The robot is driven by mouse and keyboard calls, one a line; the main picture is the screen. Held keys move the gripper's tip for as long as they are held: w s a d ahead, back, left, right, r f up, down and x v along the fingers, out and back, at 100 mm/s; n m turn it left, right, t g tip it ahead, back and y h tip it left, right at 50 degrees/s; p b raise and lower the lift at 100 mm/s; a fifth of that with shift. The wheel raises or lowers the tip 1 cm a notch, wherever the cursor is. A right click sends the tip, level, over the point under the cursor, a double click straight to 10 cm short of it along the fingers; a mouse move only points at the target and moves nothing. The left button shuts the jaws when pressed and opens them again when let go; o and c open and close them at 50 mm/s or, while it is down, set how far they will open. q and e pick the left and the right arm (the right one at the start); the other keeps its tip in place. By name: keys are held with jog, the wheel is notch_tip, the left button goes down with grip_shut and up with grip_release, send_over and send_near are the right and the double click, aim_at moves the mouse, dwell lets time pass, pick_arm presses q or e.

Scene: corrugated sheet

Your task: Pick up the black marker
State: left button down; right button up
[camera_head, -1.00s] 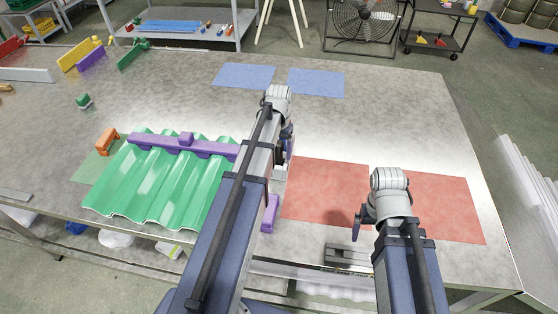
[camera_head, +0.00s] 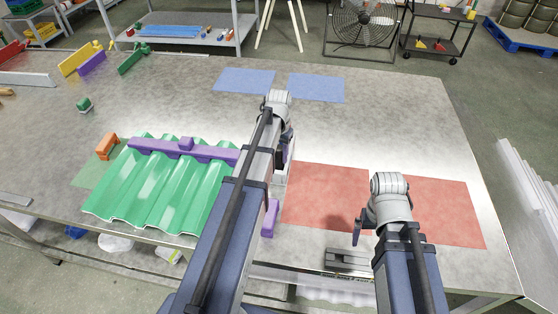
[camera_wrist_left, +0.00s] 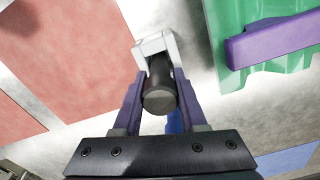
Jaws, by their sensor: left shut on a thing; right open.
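In the left wrist view the black marker (camera_wrist_left: 159,99) stands end-on between the two purple fingers of my left gripper (camera_wrist_left: 160,88), which is shut on it. A light grey bracket-like piece (camera_wrist_left: 170,45) sits at the marker's far end; I cannot tell whether they touch. In the head view my left gripper (camera_head: 284,150) is just right of the green corrugated sheet, and its arm hides most of the marker. My right gripper (camera_head: 364,222) is open and empty above the red mat on the right.
The green corrugated sheet (camera_head: 155,190) carries a purple bar (camera_head: 160,148), with an orange block (camera_head: 106,147) at its left. Another purple piece (camera_head: 270,218) is beside my left arm. A dark grey block (camera_head: 347,259) lies near the front edge. The table's back right is clear.

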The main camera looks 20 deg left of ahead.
pick_arm(q)
notch_tip(320, 180, up, 10)
jog(key=p, duration=1)
jog(key=shift+s+f, duration=0.1)
